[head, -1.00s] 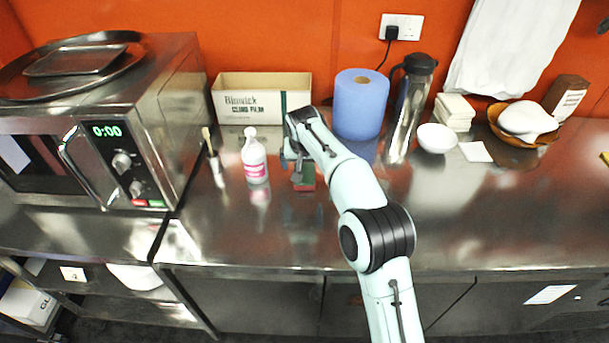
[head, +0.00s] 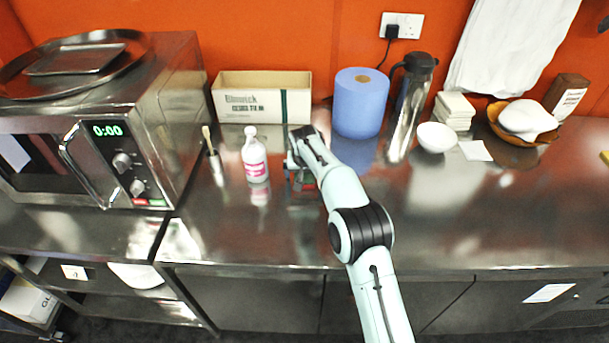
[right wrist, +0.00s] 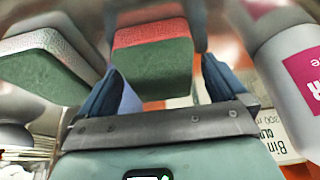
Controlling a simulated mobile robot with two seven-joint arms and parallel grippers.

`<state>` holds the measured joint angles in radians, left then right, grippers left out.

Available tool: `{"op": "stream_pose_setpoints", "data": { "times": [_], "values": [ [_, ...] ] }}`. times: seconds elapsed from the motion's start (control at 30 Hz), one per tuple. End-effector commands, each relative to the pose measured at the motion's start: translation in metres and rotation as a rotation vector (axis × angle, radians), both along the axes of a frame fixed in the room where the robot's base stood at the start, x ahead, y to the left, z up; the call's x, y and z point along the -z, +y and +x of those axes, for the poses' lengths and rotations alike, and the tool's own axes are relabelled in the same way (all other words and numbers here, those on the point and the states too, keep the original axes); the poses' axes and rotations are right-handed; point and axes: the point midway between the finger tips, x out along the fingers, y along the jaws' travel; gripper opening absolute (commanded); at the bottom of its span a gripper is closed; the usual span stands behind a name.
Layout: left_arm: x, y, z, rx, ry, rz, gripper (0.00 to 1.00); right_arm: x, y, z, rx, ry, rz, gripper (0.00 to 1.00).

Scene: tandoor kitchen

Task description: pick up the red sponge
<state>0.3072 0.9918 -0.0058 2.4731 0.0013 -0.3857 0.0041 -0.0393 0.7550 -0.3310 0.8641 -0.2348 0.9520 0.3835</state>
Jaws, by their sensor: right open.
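The red sponge shows best in the right wrist view (right wrist: 151,38), a block with a red layer and a dark green layer. It lies just ahead of and between the fingertips of my right gripper (right wrist: 158,78). The jaws are open, with one finger to each side; I cannot tell whether either touches it. In the head view my right gripper (head: 300,183) is low over the steel counter and hides nearly all of the sponge, leaving only a sliver of red. My left gripper is not in view.
A grey-and-green sponge (right wrist: 45,65) lies left of the red one in the wrist view. A white bottle with a pink label (head: 255,158) stands close left of my gripper. A carton (head: 235,105) and blue roll (head: 360,105) stand behind. The front counter is clear.

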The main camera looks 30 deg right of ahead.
Motion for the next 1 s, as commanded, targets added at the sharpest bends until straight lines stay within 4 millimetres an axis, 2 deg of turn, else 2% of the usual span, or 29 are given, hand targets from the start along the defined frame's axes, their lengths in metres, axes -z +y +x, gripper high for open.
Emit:
{"op": "stream_pose_setpoints", "data": {
  "times": [0.23, 0.27, 0.4, 0.43, 0.8, 0.87, 1.0],
  "values": [
    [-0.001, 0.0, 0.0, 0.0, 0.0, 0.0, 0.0, 0.001, 0.0, 0.0, 0.0, 0.0, 0.0, 0.99],
    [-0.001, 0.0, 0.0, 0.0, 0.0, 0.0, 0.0, 0.001, 0.0, 0.0, 0.0, 0.0, 0.0, 0.92],
    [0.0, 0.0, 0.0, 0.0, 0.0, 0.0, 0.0, 0.001, 0.0, 0.0, 0.0, 0.0, 0.0, 0.47],
    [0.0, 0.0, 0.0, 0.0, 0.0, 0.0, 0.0, 0.001, 0.0, 0.0, 0.0, 0.0, 0.0, 0.44],
    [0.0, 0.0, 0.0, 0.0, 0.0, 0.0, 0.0, 0.0, 0.0, 0.0, 0.0, 0.0, 0.0, 0.43],
    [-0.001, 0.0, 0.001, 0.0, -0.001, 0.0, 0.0, -0.005, 0.0, 0.0, 0.0, -0.001, 0.0, 0.43],
    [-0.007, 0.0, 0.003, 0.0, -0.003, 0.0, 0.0, -0.028, 0.0, 0.001, -0.001, -0.005, -0.001, 0.43]
  ]
}}
